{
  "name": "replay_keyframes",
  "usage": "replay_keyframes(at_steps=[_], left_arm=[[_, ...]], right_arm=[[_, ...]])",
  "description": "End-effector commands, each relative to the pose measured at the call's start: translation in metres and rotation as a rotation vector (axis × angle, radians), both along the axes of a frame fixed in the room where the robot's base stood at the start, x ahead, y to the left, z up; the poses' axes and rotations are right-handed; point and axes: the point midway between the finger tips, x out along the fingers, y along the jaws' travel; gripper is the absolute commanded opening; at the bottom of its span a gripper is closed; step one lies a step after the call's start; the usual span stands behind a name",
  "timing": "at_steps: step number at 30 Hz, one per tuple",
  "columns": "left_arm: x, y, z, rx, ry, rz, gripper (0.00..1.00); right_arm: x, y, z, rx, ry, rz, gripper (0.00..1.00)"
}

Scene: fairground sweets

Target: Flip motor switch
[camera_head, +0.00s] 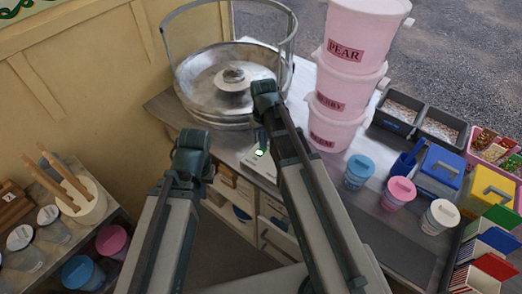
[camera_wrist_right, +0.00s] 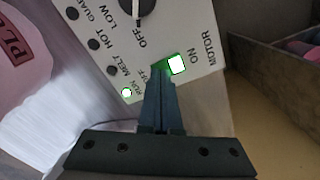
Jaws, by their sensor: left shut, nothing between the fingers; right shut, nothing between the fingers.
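The motor switch (camera_wrist_right: 176,64) glows green-white beside the words MOTOR and ON on a pale control panel (camera_wrist_right: 196,35). In the wrist view, my right gripper (camera_wrist_right: 157,82) is shut and empty. Its dark fingertips overlap the OFF side, right beside the lit switch; I cannot tell whether they touch. In the head view, the panel is partly hidden by my right arm, and a green light shows on it. My left gripper (camera_head: 188,170) is at the dark end of the left arm, left of the panel, shut and empty; its fingertips are hard to make out.
A green RUN lamp (camera_wrist_right: 126,92) and a dark knob (camera_wrist_right: 140,5) are on the panel. The metal floss bowl (camera_head: 205,85) stands above the panel. Pink buckets (camera_head: 345,70) and lidded tubs (camera_head: 360,172) stand to its right. Open drawers (camera_head: 275,238) lie below.

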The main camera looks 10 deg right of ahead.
Motion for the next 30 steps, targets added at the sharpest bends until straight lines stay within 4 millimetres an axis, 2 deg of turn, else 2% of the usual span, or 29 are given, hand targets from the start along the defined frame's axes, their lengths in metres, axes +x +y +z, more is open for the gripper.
replay_keyframes(at_steps=[11, 30], left_arm=[[0.0, 0.0, 0.0, 0.0, 0.0, 0.0, 0.0], [0.0, 0.0, 0.048, 0.0, 0.0, 0.0, 0.0]], right_arm=[[0.0, 0.0, 0.0, 0.0, 0.0, 0.0, 0.0], [0.0, 0.0, 0.048, 0.0, 0.0, 0.0, 0.0]])
